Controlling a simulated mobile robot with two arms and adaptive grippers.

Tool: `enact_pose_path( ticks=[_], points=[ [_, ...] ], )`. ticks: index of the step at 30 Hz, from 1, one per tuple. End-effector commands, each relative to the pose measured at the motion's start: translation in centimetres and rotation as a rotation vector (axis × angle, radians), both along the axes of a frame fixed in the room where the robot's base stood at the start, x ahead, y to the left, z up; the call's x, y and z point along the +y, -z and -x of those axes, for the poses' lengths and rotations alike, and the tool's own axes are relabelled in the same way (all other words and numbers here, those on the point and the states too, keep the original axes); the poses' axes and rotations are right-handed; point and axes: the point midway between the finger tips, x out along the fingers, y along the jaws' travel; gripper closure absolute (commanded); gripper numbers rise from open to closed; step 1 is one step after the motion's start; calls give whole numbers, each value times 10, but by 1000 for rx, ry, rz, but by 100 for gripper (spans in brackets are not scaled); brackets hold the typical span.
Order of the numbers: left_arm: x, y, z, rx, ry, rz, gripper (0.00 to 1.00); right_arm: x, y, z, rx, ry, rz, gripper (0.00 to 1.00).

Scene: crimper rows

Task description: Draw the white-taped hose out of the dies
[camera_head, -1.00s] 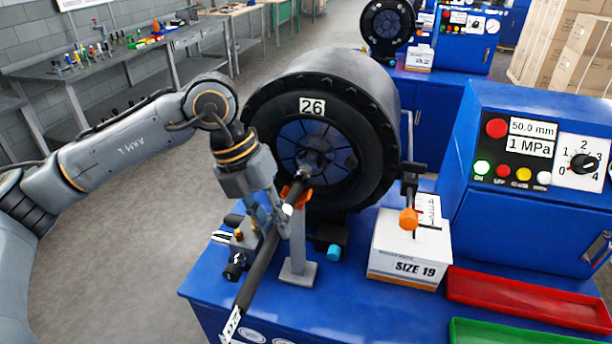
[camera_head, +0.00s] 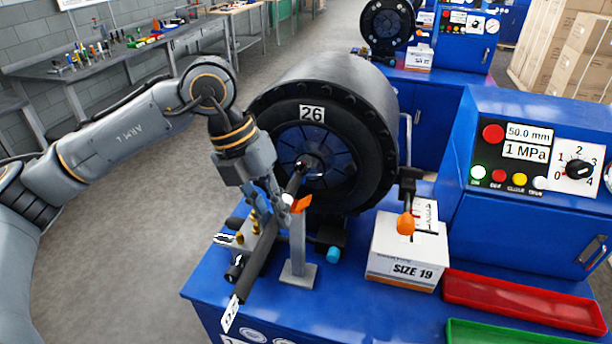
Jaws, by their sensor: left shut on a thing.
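The hose (camera_head: 262,248) is black and runs slantwise from the crimper's die opening (camera_head: 318,167) down to the lower left. My left gripper (camera_head: 270,207) is shut on the hose, in front of the dies. The hose passes just left of the orange-topped rest (camera_head: 300,204); whether it touches is unclear. The hose's far end is at the die opening; how deep it sits is not clear. My right gripper is not in view.
The crimper housing (camera_head: 350,95) carries a 26 plate. A SIZE 19 box (camera_head: 401,262), a red tray (camera_head: 525,303) and a green tray (camera_head: 500,333) stand to the right. A control panel (camera_head: 535,155) is behind them. Open floor lies left of the bench.

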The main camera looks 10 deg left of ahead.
Motion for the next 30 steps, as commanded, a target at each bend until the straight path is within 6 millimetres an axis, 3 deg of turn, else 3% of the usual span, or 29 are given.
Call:
enact_pose_path(
  ticks=[15, 30],
  points=[
    [0, -32, 0, -2, -1, 2, 100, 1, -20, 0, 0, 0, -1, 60],
    [0, -33, 0, -2, -1, 2, 100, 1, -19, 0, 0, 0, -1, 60]
  ],
)
